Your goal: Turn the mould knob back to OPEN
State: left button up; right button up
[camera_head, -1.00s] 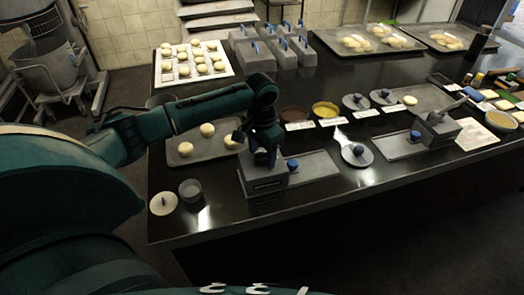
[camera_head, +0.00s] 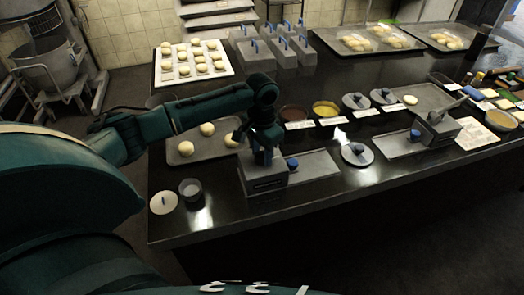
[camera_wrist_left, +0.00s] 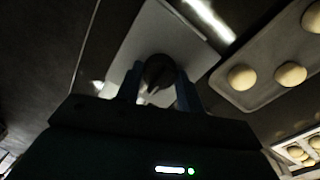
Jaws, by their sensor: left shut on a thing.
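The grey mould block (camera_head: 264,180) stands near the front edge of the dark counter. My left gripper (camera_head: 263,158) is right above it, fingers pointing down. In the left wrist view, its two blue fingers (camera_wrist_left: 158,92) close on either side of a dark rounded knob (camera_wrist_left: 158,70), over a pale grey surface. The gripper hides most of the knob in the head view, and I cannot read any OPEN mark. A small blue knob (camera_head: 292,164) shows on the block's right side. My right gripper is not in view.
A similar grey block (camera_head: 437,130) with a lever stands to the right. A dough tray (camera_head: 190,153), a small grey cup (camera_head: 190,188) and a pale disc (camera_head: 163,203) are to the left.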

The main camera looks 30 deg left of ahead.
pick_arm(q)
jog(key=shift+n, duration=0.3)
jog(key=n, duration=0.3)
jog(key=shift+n, duration=0.3)
jog(key=n, duration=0.4)
jog(key=shift+n, duration=0.3)
jog(key=n, duration=0.4)
jog(key=shift+n, duration=2.5)
jog(key=shift+r, duration=0.1)
jog(key=o, duration=1)
